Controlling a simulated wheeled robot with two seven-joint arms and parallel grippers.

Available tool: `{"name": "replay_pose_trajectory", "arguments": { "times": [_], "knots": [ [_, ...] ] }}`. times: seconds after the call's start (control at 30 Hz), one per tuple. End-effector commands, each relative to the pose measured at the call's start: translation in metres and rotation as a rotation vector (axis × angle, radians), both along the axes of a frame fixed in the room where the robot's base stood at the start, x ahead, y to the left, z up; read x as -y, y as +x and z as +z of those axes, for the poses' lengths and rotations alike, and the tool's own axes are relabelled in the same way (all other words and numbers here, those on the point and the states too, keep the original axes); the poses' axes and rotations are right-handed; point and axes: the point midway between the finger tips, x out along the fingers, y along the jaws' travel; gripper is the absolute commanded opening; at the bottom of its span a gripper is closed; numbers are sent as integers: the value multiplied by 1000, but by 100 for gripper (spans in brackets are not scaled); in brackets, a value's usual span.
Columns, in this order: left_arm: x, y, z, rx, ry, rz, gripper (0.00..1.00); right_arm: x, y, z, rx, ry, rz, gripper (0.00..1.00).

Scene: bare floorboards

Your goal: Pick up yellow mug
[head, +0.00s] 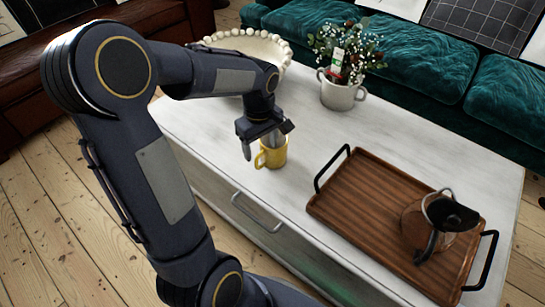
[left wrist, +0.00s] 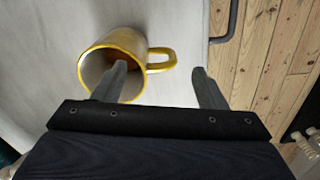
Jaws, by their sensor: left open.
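The yellow mug (head: 279,158) stands upright on the white table near its front edge, with its handle toward the left in the head view. In the left wrist view the mug (left wrist: 133,37) shows a pale inside and its handle on the right. My left gripper (head: 261,149) is open and points down at the mug. In the left wrist view its jaws (left wrist: 159,75) straddle the handle: one finger overlaps the mug's mouth, the other is outside beyond the handle. I cannot tell how deep the first finger is. My right gripper is out of view.
A wooden tray (head: 350,205) with a glass pot (head: 422,225) lies to the right on the white table (head: 385,125). A flower pot (head: 340,95) and a beaded bowl (head: 245,42) stand farther back. A drawer handle (head: 256,214) juts from the table's front.

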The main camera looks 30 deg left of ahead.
Motion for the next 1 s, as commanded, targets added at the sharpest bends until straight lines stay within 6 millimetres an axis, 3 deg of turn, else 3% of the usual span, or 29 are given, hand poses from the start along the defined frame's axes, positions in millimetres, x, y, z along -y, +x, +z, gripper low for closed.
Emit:
{"name": "replay_pose_trajectory", "arguments": {
  "times": [0.03, 0.27, 0.6, 0.9, 1.0],
  "knots": [
    [0, -1, -11, -3, 0, 0, 65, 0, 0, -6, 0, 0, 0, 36],
    [0, -1, -28, -2, 0, -2, 65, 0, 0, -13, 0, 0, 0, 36],
    [0, -1, -77, -1, -1, -1, 65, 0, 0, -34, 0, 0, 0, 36],
    [0, 0, -79, 0, -1, -2, 65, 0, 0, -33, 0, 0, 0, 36],
    [0, 0, -79, 0, -1, -2, 52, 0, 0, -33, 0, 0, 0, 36]
  ]
}}
